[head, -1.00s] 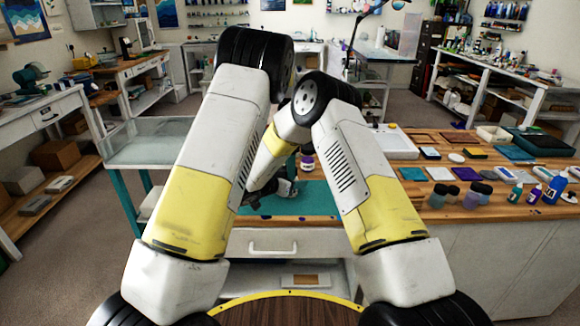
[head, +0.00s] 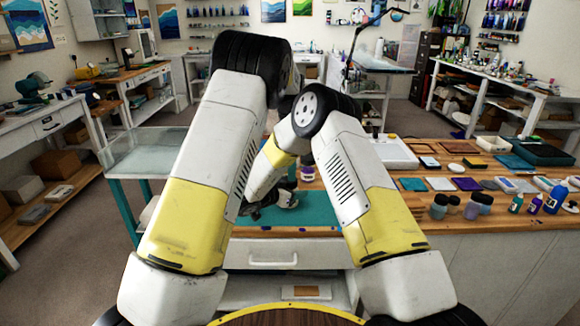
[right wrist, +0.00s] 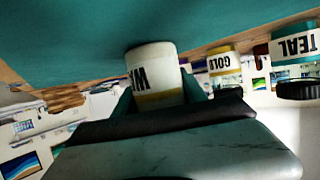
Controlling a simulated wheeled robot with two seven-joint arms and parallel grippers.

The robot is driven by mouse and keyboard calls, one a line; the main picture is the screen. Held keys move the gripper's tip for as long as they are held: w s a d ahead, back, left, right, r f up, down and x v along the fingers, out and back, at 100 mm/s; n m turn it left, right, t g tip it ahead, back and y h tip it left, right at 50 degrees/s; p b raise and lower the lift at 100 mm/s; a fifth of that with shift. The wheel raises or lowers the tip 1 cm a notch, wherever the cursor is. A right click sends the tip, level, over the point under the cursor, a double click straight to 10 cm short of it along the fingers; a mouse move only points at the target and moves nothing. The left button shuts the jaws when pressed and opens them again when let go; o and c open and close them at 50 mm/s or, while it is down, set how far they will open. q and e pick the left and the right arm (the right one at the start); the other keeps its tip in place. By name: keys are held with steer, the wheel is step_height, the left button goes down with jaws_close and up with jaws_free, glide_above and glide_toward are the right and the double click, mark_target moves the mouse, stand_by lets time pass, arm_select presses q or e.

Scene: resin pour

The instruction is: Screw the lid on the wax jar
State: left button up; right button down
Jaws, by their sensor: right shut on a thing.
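The wax jar (right wrist: 155,78) is white with a yellowish band and a partly visible label. It appears upside down in the right wrist view, between the fingers of my right gripper (right wrist: 158,98). The gripper is shut on it, and the jar's far end is at or close to the teal mat (right wrist: 60,45); I cannot tell whether they touch. In the head view my right gripper (head: 264,208) is low over the teal mat (head: 318,206), with the white jar (head: 287,198) at it. I cannot make out the jar's lid. My left gripper is hidden.
Gold (right wrist: 224,68) and teal (right wrist: 295,58) jars stand beyond the wax jar. A purple-labelled jar (head: 307,172) stands behind the mat. Bottles (head: 556,198), small jars (head: 439,207) and trays crowd the counter's right side. A side cart (head: 140,152) stands left.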

arm_select(q)
steer(key=shift+o, duration=0.2)
step_height(320, 180, up, 12)
stand_by(0.6)
arm_select(e)
steer(key=c, duration=0.6)
jaws_free()
steer(key=v, duration=0.7)
steer(key=shift+s+a+r, duration=0.2)
steer(key=shift+s+a, duration=0.05)
steer(key=shift+s, duration=0.05)
